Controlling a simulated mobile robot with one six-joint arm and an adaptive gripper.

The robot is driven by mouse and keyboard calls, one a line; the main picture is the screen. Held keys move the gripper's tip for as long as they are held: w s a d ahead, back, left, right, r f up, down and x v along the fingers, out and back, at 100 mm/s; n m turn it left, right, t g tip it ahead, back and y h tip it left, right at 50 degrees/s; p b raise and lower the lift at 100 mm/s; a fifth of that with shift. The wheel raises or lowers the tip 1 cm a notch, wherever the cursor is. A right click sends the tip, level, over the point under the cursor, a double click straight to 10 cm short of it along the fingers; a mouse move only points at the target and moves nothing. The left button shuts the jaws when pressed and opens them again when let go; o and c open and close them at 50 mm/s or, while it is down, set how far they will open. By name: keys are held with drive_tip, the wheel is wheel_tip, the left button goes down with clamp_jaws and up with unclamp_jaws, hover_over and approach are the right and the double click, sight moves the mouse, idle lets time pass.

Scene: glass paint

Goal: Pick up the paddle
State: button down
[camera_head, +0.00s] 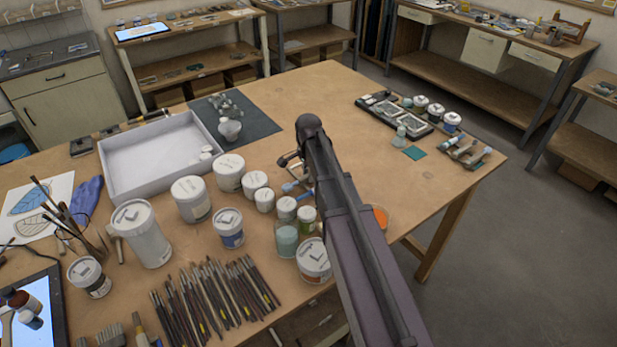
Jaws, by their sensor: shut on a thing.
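My arm crosses the right middle of the view and hides most of my gripper (291,161). A small metal part of the gripper shows just left of the arm, over the table behind the jars. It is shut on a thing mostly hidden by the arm. No whole paddle shape is clear in view, and I cannot tell whether the held thing touches the table.
Several white-lidded jars (228,172) stand close left of the arm. Small bottles and a dark palette (385,110) stand at right. The table's right middle (400,190) is clear.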

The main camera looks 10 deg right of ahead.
drive_tip(key=shift+r, duration=0.2)
wheel_tip(320, 180, up, 10)
drive_tip(key=p, duration=1)
drive_tip(key=shift+f, duration=0.2)
drive_tip(key=shift+f, duration=0.1)
idle(0.4)
idle(0.4)
